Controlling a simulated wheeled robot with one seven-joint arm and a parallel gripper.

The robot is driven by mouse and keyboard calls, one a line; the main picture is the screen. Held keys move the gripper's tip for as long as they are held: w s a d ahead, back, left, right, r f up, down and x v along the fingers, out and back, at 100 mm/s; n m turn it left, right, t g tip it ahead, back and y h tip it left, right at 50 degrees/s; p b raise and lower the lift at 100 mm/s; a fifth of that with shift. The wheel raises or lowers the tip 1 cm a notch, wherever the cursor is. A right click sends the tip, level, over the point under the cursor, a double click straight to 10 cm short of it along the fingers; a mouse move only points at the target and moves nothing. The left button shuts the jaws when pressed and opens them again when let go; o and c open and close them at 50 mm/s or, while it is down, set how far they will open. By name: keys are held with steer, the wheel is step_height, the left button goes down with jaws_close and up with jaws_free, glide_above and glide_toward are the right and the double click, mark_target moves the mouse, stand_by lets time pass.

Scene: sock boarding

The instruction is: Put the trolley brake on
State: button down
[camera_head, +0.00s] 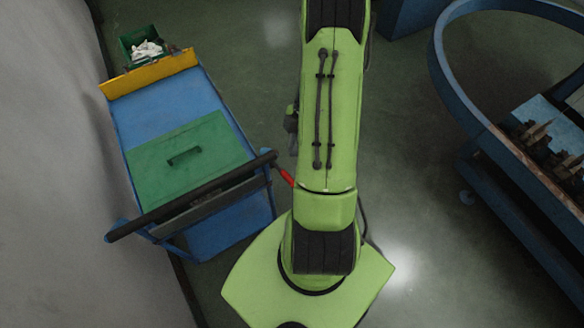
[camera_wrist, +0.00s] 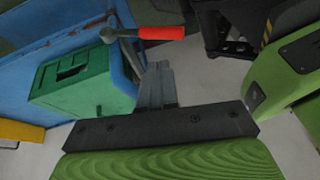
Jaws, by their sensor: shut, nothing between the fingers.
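The blue trolley (camera_head: 160,95) stands at the left in the head view, with a dark push bar (camera_head: 190,195) across its near end. The brake lever's red grip (camera_head: 286,177) sticks out at the trolley's right side, beside my arm. In the wrist view the red grip (camera_wrist: 162,33) lies level on a grey rod that runs left to the blue trolley frame (camera_wrist: 125,60). My gripper (camera_wrist: 157,68) is shut and empty, its fingertips just below the red grip in the picture. Whether they touch it I cannot tell. My arm hides the gripper in the head view.
A green box with a handle (camera_head: 190,155) sits on the trolley, which has a yellow end board (camera_head: 150,73). A green crate (camera_head: 128,50) with white items is beyond it. A pale wall or curtain is close at left. A blue curved rail (camera_head: 445,75) stands at right. Some floor between is clear.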

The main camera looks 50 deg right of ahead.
mark_target(289, 178)
steer(key=x, duration=0.3)
steer(key=s+x, duration=0.1)
steer(key=x, duration=0.3)
steer(key=shift+s+f+b, duration=0.2)
steer(key=shift+f+b, duration=0.05)
steer(key=shift+b, duration=0.1)
